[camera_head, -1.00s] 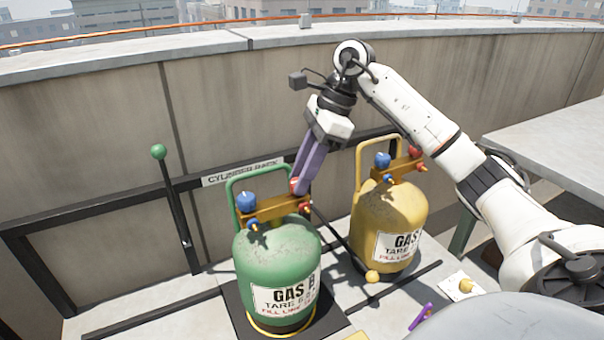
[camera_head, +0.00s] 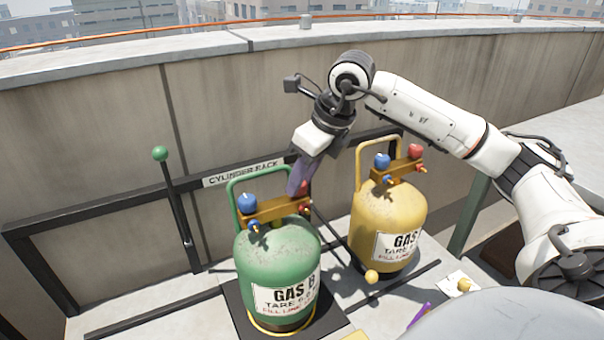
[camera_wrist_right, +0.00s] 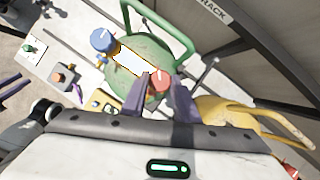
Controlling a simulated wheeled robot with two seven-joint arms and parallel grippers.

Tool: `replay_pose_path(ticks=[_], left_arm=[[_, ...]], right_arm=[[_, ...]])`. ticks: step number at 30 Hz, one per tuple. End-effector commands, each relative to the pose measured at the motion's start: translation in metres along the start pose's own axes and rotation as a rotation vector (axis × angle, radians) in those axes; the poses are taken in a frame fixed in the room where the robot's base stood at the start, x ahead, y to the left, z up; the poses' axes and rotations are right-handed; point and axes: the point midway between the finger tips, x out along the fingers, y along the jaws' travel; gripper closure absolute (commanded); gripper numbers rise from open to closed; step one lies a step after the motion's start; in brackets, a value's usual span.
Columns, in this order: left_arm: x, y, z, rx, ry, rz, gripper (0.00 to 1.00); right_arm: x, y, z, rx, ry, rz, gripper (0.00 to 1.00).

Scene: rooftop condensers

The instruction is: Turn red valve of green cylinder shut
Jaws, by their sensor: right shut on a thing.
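The green cylinder (camera_head: 277,262), labelled GAS B, stands upright on a dark plate in the rack. A brass manifold (camera_head: 278,209) on its top carries a blue valve knob (camera_head: 247,203) on the left and a red valve knob (camera_head: 303,188) on the right. My right gripper (camera_head: 297,190) reaches down from above and is shut on the red valve, hiding most of it in the head view. In the right wrist view the red valve (camera_wrist_right: 159,79) sits between the two purple fingers.
A yellow cylinder (camera_head: 388,230) with its own blue and red knobs stands close on the right. A black lever with a green ball (camera_head: 160,153) stands at the left. The rack's dark rail (camera_head: 110,213) and the concrete wall are behind.

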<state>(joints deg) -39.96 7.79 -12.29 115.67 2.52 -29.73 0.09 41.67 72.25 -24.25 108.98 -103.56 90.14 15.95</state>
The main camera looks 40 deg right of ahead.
Motion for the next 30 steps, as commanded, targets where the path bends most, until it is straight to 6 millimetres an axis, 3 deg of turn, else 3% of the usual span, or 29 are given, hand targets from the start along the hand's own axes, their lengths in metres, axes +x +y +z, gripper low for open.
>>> replay_pose_path(ticks=[18,30], left_arm=[[-0.009,0.001,-0.019,0.002,0.013,-0.004,0.69],[-0.011,0.002,-0.019,0.001,0.009,-0.004,0.69]], right_arm=[[-0.001,0.005,0.003,0.506,-0.001,-0.208,0.95],[0.0,0.005,0.002,0.675,0.0,-0.279,0.95]])
